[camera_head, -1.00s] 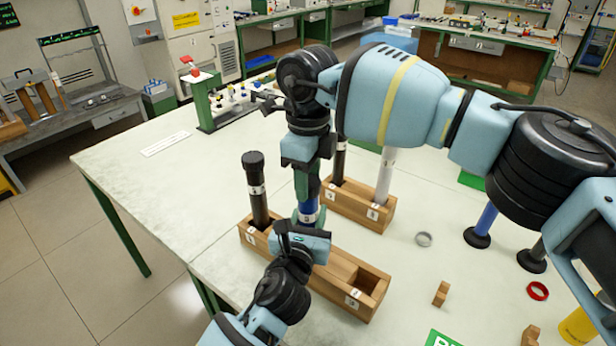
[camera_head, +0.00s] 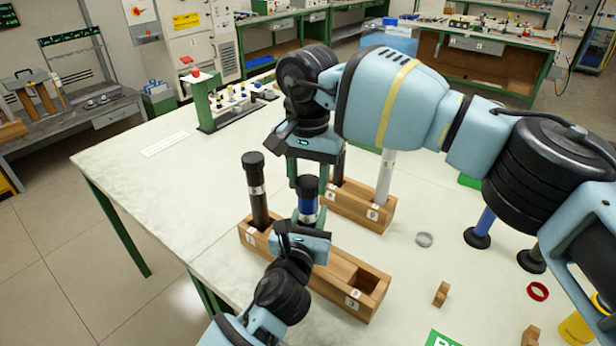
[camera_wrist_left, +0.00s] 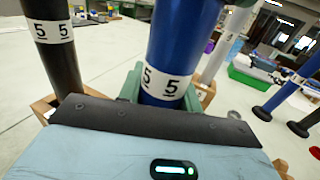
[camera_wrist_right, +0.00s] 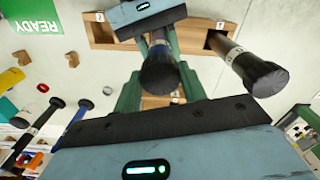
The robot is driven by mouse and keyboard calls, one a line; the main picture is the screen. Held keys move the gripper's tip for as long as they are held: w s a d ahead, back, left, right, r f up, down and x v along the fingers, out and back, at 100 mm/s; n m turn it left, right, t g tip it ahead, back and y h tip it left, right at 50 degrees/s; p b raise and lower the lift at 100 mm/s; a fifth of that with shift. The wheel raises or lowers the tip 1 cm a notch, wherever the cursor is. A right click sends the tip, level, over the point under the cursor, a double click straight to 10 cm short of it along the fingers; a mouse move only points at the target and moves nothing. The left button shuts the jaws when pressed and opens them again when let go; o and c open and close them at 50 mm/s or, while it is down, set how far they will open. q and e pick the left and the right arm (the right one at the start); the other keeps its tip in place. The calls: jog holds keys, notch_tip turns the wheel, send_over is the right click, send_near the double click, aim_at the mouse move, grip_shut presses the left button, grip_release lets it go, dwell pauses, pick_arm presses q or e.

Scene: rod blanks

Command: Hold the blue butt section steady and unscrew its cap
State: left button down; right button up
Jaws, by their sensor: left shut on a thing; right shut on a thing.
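The blue butt section (camera_head: 308,214) stands upright in the front wooden rack (camera_head: 338,262), with a black cap (camera_head: 308,186) on its top. My left gripper (camera_wrist_left: 165,88) is shut on the blue body below the cap; the left wrist view shows green fingers around the blue tube beside its "5" label. My right gripper (camera_wrist_right: 158,85) is at the top of the section, its green fingers on either side of the black cap, which also shows in the right wrist view (camera_wrist_right: 158,74). It is shut on the cap. The section's lower end is hidden by my left gripper.
A dark capped section (camera_head: 257,192) stands close by in the same rack. A second rack (camera_head: 360,207) behind holds a white tube (camera_head: 385,176) and a dark one. A grey ring (camera_head: 424,240), red ring (camera_head: 538,291) and wooden block (camera_head: 441,294) lie to the right.

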aim_at(308, 181)
jog(key=n, duration=0.5)
jog(key=shift+n, duration=0.4)
jog(key=shift+r, duration=0.35)
jog(key=shift+r, duration=0.8)
jog(key=shift+r, duration=0.1)
jog(key=shift+r, duration=1.9)
pick_arm(q)
jog(key=c, duration=0.9)
grip_release()
